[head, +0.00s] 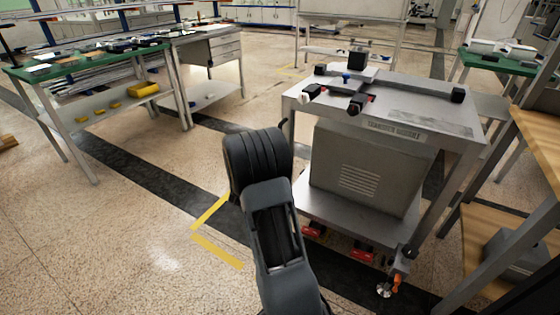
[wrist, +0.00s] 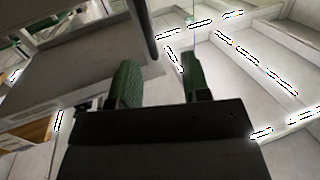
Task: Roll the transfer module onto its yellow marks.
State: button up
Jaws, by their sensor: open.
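The transfer module (head: 365,185) is a grey metal cart with a labelled top and a vented box on its lower shelf. It stands upright on the floor, right of my arm. Two yellow marks (head: 217,250) form a corner on the floor left of the cart; my arm hides part of that area. My gripper (wrist: 157,75) is open, its two green fingers apart and empty. A dark curved handle (wrist: 141,22) at the cart's edge shows ahead of the fingertips; I cannot tell how close. My gripper is hidden behind my arm in the head view.
A green-topped workbench (head: 95,60) stands at the left back, with a drawer bench (head: 210,48) beside it. A wooden-shelved rack (head: 535,130) stands close to the cart's right. Open floor (head: 120,240) lies at the front left, crossed by a dark floor strip (head: 140,178).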

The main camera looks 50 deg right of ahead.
jog(key=shift+m+g+h, duration=0.3)
jog(key=shift+g+h, duration=0.1)
jog(key=shift+h, duration=0.2)
jog(key=shift+s+d+f+b+x, duration=0.1)
jog(key=shift+s+f+b+x, duration=0.45)
jog(key=shift+x, duration=1.9)
jog(key=shift+w+d+f+b+x, duration=0.15)
jog(key=shift+b+x, duration=0.8)
jog(key=shift+x, duration=1.5)
jog(key=shift+s+d+f+b+x, duration=0.1)
jog(key=shift+s+f+b+x, duration=0.45)
jog(key=shift+x, duration=1.9)
jog(key=shift+w+r, duration=0.2)
jog(key=shift+r, duration=0.05)
jog(key=shift+c, duration=0.4)
grip_shut()
